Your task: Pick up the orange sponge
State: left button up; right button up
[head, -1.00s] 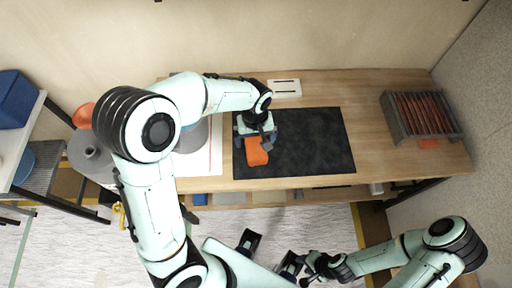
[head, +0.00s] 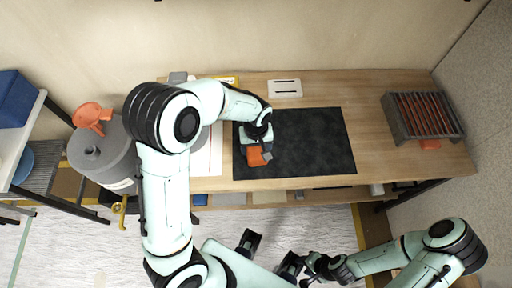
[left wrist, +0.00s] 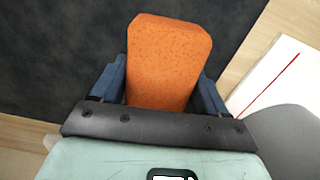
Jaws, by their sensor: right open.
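The orange sponge (head: 256,156) is at the left part of a dark mat (head: 310,145) on the wooden table. In the left wrist view the sponge (left wrist: 168,62) stands out between the two blue fingers of my left gripper (left wrist: 162,85). The fingers lie against its two sides, and its near end is hidden by the gripper. In the head view my left gripper (head: 257,148) is over the mat's left part and hides part of the sponge. My right gripper (head: 303,270) is low in the head view, off the table and away from the sponge.
A grey rack with orange bars (head: 424,115) stands at the table's right. A white item (head: 285,88) lies behind the mat. A grey round container (head: 103,150) and an orange item (head: 91,116) are at the left. The mat's right part is clear.

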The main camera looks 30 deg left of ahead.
pick_arm(q)
notch_tip(320, 180, up, 20)
jog(key=p, duration=0.2)
pick_arm(e)
jog(key=r, duration=0.1)
jog(key=w+r, duration=0.1)
jog(key=r, duration=0.1)
jog(key=shift+w, duration=0.15)
